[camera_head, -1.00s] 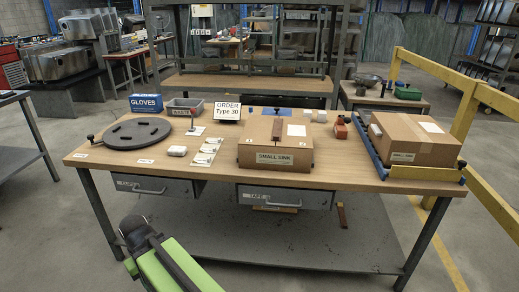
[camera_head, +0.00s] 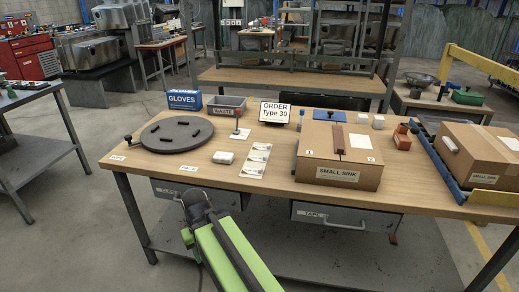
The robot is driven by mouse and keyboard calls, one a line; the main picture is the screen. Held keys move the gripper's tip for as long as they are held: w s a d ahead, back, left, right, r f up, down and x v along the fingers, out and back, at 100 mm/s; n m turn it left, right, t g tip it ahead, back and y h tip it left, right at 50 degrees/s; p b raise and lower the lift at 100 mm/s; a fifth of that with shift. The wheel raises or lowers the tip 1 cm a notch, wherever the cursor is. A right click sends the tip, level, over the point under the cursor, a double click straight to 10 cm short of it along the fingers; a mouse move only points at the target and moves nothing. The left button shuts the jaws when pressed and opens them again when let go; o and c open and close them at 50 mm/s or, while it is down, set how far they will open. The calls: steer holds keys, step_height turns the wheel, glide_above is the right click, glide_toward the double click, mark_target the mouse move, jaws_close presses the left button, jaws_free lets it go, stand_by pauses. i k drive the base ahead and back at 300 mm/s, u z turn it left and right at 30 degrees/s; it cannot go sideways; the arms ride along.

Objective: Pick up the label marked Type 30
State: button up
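A strip of several small white labels (camera_head: 255,161) lies on the wooden workbench (camera_head: 225,180), left of the small sink box. Their print is too small to read, so I cannot tell which one is marked Type 30. An upright sign (camera_head: 275,113) behind them reads "ORDER Type 30". My gripper (camera_head: 193,200) is at the end of my green arm, in front of the bench's front edge, left of and nearer than the labels. It is apart from them. Its fingers are dark and unclear, so I cannot tell whether it is open or shut.
A cardboard box (camera_head: 338,176) marked "SMALL SINK" stands right of the labels. A dark round turntable (camera_head: 177,134), a white packet (camera_head: 223,157), a grey waste bin (camera_head: 228,104) and a blue gloves box (camera_head: 184,101) are to the left. A second box (camera_head: 478,152) sits far right.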

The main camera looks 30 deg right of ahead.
mark_target(253, 158)
steer(key=u, duration=0.25)
steer(key=i, duration=1.15)
steer(key=u, duration=0.6)
